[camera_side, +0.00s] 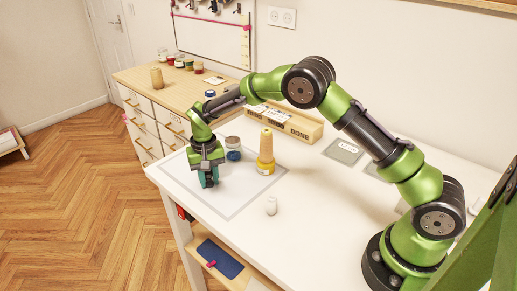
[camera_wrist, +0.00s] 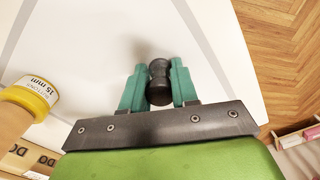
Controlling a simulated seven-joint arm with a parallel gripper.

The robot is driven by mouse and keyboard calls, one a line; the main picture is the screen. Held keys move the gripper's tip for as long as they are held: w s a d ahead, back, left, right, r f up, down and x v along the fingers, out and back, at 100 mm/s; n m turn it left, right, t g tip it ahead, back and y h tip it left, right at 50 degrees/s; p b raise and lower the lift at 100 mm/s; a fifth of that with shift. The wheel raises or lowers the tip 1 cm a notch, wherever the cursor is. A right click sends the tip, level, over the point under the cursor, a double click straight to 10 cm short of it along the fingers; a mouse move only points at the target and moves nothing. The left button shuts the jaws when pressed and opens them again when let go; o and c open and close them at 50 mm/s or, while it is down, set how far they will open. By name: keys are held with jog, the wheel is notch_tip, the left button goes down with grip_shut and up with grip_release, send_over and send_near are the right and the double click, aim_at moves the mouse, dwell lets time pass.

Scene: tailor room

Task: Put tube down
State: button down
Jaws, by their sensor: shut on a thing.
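My gripper (camera_side: 208,182) is low over the front left part of the white table (camera_side: 310,215), its fingers pointing down. In the wrist view, its teal fingers (camera_wrist: 159,88) are closed on a small dark tube (camera_wrist: 159,70) with a narrowed waist. The tube sits between the fingertips, above or at the white surface; I cannot tell whether it touches. In the side view the fingers mostly hide the tube.
A wooden box (camera_side: 290,124) lies behind. The table's left edge is close.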

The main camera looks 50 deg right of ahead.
jog(key=c, duration=0.9)
grip_release()
jog(key=shift+o, duration=0.2)
jog(key=s+d+r+t, duration=0.1)
jog(key=s+r, duration=0.2)
jog(key=r, duration=0.7)
jog(key=s+d+r+t, duration=0.1)
jog(key=s+r, duration=0.1)
jog(key=r, duration=0.8)
jog(key=s+d+r+t+y, duration=0.1)
jog(key=s+r, duration=0.1)
jog(key=s, duration=0.3)
jog(key=s+d+r+n+t, duration=0.1)
jog(key=s+r, duration=0.2)
jog(key=s, duration=0.3)
jog(key=s+d+r+t+y, duration=0.1)
jog(key=s+r, duration=0.1)
jog(key=s, duration=0.3)
jog(key=s+f+t, duration=0.2)
jog(key=s+f, duration=0.1)
jog(key=s, duration=0.5)
jog(key=shift+s+d, duration=0.15)
jog(key=shift+s, duration=0.05)
